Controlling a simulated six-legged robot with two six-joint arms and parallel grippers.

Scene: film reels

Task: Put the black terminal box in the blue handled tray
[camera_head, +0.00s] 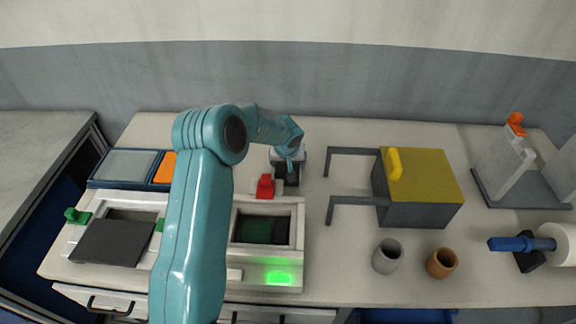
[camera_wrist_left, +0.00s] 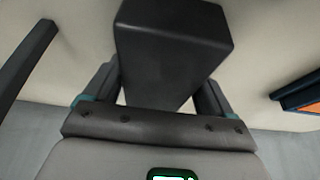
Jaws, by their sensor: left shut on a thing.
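The black terminal box (camera_wrist_left: 175,45) sits between the fingers of my left gripper (camera_wrist_left: 158,92) in the left wrist view. My left gripper is shut on it. In the head view my left gripper (camera_head: 288,168) is over the back middle of the table, just behind a red part, with the dark box partly hidden below it. Whether the box touches the table cannot be told. A blue item (camera_head: 405,316), perhaps the blue handled tray, shows only in part below the table's front edge. My right gripper is not in view.
A blue-framed case (camera_head: 92,182) with grey and orange panels lies at the left. White machines, one with a green light (camera_head: 279,277), stand in front. A yellow-topped block (camera_head: 430,175) with dark bars, a grey cup (camera_head: 387,257) and a brown cup (camera_head: 441,263) stand right.

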